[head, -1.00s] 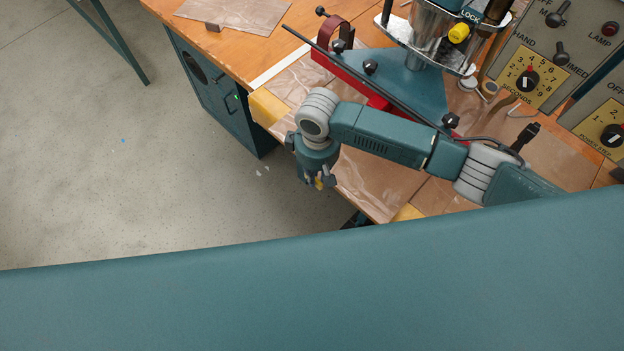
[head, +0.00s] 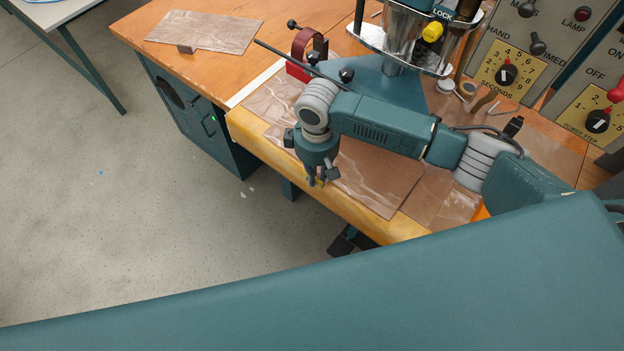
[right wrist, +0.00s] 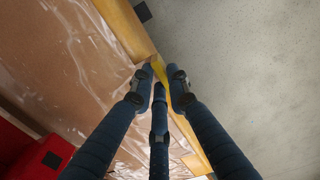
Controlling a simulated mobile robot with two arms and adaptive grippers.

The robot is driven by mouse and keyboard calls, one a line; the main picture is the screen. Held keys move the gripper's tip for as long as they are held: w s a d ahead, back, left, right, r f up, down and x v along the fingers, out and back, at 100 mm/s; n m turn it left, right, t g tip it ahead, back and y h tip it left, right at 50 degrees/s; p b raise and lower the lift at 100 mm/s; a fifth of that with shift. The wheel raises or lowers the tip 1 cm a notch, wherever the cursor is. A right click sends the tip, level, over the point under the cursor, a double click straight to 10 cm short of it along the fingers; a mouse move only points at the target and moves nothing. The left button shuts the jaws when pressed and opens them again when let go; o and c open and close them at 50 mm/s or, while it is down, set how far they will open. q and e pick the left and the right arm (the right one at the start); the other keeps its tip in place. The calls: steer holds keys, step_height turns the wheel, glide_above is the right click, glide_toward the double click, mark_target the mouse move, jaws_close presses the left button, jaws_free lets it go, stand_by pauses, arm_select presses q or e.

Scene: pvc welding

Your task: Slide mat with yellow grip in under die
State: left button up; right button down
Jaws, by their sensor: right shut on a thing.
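The mat (head: 385,180) is a brown, shiny sheet lying on the bench, its front edge a little inside the yellowish front edge of the bench. My right gripper (head: 318,182) points down at that bench edge. In the right wrist view its fingers (right wrist: 160,75) are shut on the yellow grip (right wrist: 159,68), which is mostly hidden by them. The mat shows to their left (right wrist: 75,50). The press (head: 400,50) with its teal base stands behind my right arm. I cannot clearly make out the die. My left gripper is out of view.
A red bracket (head: 303,55) and a dark rod are beside the press. Control panels (head: 560,70) stand at the right. The floor at left is open.

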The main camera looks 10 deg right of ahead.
steer(key=shift+w+d+f+b, duration=0.1)
steer(key=shift+w+d+b, duration=0.55)
steer(key=shift+d+b, duration=0.15)
steer(key=shift+w+d+b, duration=0.65)
steer(key=shift+d, duration=0.2)
steer(key=shift+w+d+f, duration=0.1)
steer(key=shift+d+f, duration=0.1)
steer(key=shift+f, duration=0.3)
steer(key=c, duration=1.6)
jaws_free()
